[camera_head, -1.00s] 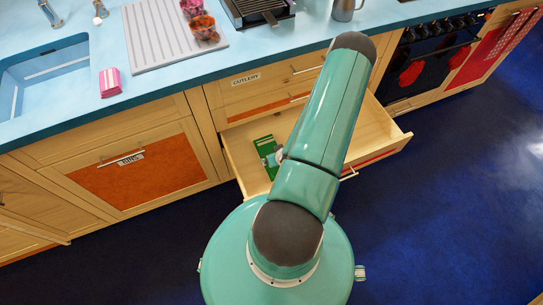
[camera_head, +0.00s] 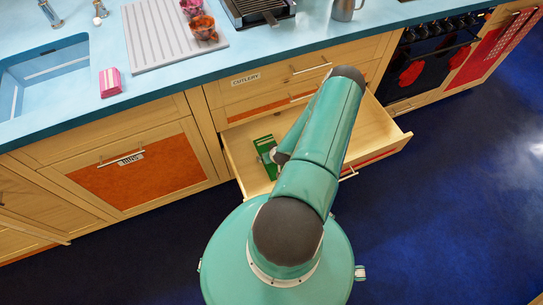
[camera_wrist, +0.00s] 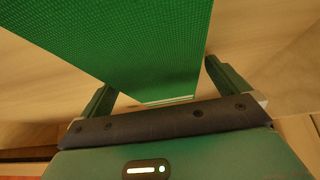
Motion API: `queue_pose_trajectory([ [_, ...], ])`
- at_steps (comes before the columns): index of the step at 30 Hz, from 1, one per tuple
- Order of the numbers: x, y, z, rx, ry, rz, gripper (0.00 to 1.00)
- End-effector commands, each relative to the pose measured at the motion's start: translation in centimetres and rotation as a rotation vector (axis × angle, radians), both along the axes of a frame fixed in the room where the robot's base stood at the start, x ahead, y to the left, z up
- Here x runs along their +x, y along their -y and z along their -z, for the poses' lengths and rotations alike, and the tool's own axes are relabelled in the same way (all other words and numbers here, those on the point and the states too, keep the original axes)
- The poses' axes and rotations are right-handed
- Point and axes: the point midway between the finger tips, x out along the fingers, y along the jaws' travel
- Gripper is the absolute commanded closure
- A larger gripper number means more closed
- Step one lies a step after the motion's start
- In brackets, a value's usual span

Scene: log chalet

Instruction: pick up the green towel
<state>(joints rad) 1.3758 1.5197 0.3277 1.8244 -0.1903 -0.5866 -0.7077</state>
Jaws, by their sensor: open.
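The green towel (camera_head: 264,143) lies in the open drawer, toward its left side. In the wrist view the green towel (camera_wrist: 140,40) is a flat, textured strip with pale stripes at its near end. My gripper (camera_wrist: 160,76) is open, with one finger on each side of the towel's near end. I cannot tell whether the fingers touch it or how far above it they are. In the head view my arm hides most of the gripper and part of the drawer.
The wooden drawer (camera_head: 238,165) is pulled out below a drawer labelled cutlery (camera_head: 262,83). The blue counter (camera_head: 170,88) above carries a pink item (camera_head: 110,82) and a drainer (camera_head: 160,40). The oven (camera_head: 425,60) is at right. The dark blue floor is clear at right.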

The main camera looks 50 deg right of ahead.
Motion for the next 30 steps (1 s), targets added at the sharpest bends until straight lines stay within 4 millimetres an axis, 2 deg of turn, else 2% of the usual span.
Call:
queue_pose_trajectory([
  [4,0.0,0.0,0.0,0.0,0.0,0.0,0.0],
  [5,0.0,0.0,0.0,0.0,0.0,0.0,0.04],
  [10,0.0,0.0,0.0,0.0,0.0,0.0,0.36],
  [23,0.0,0.0,-0.7,0.0,0.0,-0.001,0.37],
  [26,0.0,0.0,-1.7,-0.001,0.001,-0.001,0.37],
  [30,0.1,0.1,-3.9,-0.003,0.0,-0.002,0.37],
])
